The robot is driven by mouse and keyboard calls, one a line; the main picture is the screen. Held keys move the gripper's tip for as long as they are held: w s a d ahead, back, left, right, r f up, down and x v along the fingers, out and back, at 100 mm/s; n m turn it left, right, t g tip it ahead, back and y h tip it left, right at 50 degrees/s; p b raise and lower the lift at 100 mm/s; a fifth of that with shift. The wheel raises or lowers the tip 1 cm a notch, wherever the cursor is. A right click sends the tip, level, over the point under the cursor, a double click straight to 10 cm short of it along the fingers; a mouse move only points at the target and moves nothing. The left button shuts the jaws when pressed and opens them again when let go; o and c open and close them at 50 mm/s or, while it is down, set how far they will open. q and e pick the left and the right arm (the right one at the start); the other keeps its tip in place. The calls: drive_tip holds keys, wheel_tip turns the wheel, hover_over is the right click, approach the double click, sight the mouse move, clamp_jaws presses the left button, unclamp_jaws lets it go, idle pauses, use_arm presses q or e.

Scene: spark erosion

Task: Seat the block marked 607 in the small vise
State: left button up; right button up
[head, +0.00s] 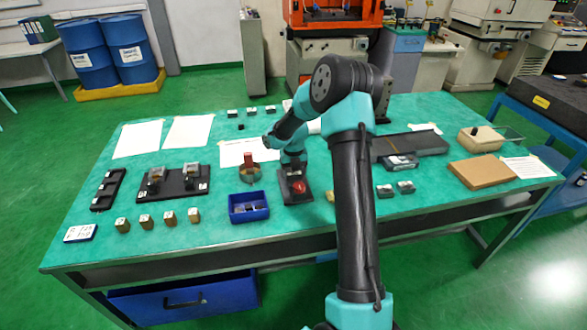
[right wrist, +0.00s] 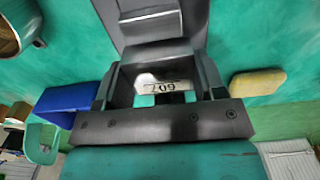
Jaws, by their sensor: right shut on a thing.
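My right gripper (right wrist: 160,88) is shut on a light metal block (right wrist: 163,86) whose marking reads as 607, turned over in the right wrist view. In the head view my right gripper (head: 293,170) is over a dark device with a red part (head: 298,187), which looks like the small vise. Grey vise-like metalwork (right wrist: 150,35) lies just beyond the block in the wrist view. The block is hidden in the head view, and I cannot tell whether it touches the vise. My left gripper is not in view.
A blue bin (head: 232,213) stands left of the vise, and a yellow piece (right wrist: 257,82) lies to its right. A black plate with two fixtures (head: 172,196) and several brass blocks (head: 145,221) are farther left.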

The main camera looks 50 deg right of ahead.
drive_tip(key=shift+f, duration=0.45)
idle(0.6)
drive_tip(key=o, duration=1.3)
wheel_tip(320, 180, up, 17)
drive_tip(key=shift+r, duration=0.2)
idle(0.3)
